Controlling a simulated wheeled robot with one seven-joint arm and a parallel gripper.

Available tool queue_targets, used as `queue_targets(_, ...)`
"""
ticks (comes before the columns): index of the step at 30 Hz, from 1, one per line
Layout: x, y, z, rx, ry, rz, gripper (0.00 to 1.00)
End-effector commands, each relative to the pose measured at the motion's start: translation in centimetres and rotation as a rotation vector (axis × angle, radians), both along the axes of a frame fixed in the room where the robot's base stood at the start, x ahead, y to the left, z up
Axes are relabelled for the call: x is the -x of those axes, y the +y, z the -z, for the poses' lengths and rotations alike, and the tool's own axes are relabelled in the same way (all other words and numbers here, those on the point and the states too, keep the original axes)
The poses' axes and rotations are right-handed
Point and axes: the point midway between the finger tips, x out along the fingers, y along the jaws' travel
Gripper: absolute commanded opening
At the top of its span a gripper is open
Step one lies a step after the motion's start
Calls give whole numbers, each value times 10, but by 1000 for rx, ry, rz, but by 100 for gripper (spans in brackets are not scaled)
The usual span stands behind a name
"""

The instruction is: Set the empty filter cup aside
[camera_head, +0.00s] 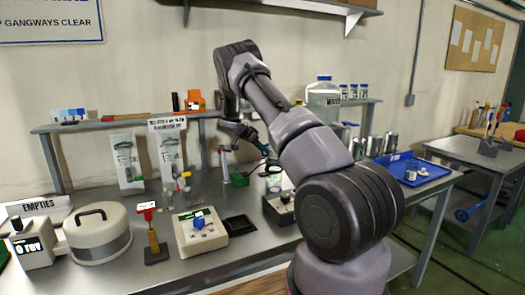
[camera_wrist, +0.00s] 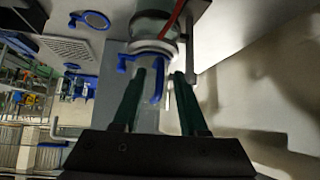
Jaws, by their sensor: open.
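My gripper (camera_head: 262,148) hangs above the back middle of the bench, near a small green block (camera_head: 239,180) and a clear cup-like vessel (camera_head: 273,180). In the wrist view its two dark green fingers (camera_wrist: 159,75) are apart, with nothing clearly held. Just beyond the fingertips is a glassy cylinder with a pale collar (camera_wrist: 152,47) and blue fittings. I cannot tell whether this cylinder or the clear vessel is the filter cup. My arm hides part of the bench behind it.
An EMPTIES sign (camera_head: 38,205) stands at the left, by a round lidded device (camera_head: 97,237). A white box with a blue knob (camera_head: 201,231) and a black square tray (camera_head: 239,225) are in front. A blue tray (camera_head: 437,174) holds small items at right.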

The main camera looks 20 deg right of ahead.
Motion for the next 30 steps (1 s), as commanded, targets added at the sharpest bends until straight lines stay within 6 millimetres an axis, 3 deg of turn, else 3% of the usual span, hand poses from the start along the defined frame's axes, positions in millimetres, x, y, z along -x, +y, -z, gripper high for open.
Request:
queue_targets(9,-1,-2,2,0,-1,-1,42)
queue_targets(10,-1,-2,2,0,-1,-1,38)
queue_targets(13,-1,-2,2,0,-1,-1,0)
queue_targets(30,-1,-2,2,0,-1,-1,0)
